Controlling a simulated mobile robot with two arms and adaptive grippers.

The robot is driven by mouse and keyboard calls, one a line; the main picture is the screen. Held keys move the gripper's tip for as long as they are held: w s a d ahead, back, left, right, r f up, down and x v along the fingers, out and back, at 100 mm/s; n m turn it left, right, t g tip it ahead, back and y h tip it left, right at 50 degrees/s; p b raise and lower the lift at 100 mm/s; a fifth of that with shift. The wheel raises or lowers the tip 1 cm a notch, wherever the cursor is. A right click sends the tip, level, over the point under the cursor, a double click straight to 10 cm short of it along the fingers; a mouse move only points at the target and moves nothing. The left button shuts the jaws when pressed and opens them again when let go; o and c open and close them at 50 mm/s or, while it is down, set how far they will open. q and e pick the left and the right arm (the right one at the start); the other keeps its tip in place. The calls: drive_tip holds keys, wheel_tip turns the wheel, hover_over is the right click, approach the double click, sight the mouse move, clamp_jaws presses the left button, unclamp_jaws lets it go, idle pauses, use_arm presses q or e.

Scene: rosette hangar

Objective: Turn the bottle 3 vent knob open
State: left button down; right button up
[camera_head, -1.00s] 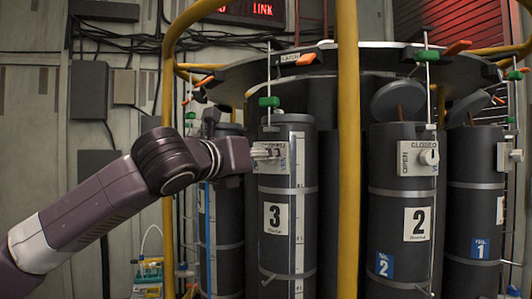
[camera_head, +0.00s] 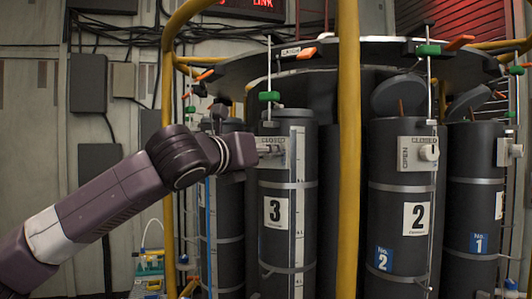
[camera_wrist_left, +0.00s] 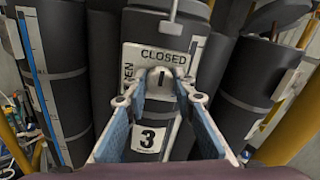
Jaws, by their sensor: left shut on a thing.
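Bottle 3 (camera_head: 273,243) is a dark grey upright cylinder with a white "3" label, left of the yellow post. Its vent plate (camera_wrist_left: 145,50) is near the top, with "CLOSED" along the top edge and "OPEN" down the left side, partly hidden. My left gripper (camera_head: 273,151) reaches in from the left at this plate. In the left wrist view its blue fingers (camera_wrist_left: 162,88) are shut on the white vent knob (camera_wrist_left: 162,76). The knob's dark mark looks upright, towards "CLOSED". My right gripper is not in view.
A yellow post (camera_head: 348,150) stands just right of bottle 3. Bottle 2 (camera_head: 402,270) with its own vent plate and bottle 1 (camera_head: 474,210) stand further right. A dark round rack plate (camera_head: 400,60) with rods, green knobs and orange handles is above.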

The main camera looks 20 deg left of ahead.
use_arm(q)
drive_tip(key=shift+f+n+p, duration=0.1)
drive_tip(key=shift+n+p, duration=2.35)
drive_tip(key=shift+n, duration=6.55)
drive_tip(key=c, duration=1.6)
unclamp_jaws()
drive_tip(key=s, duration=0.4)
drive_tip(key=s+a, duration=0.1)
drive_tip(key=s, duration=0.3)
drive_tip(key=s+a, duration=0.1)
drive_tip(key=s, duration=0.2)
drive_tip(key=shift+s+a, duration=0.2)
drive_tip(key=shift+s, duration=0.2)
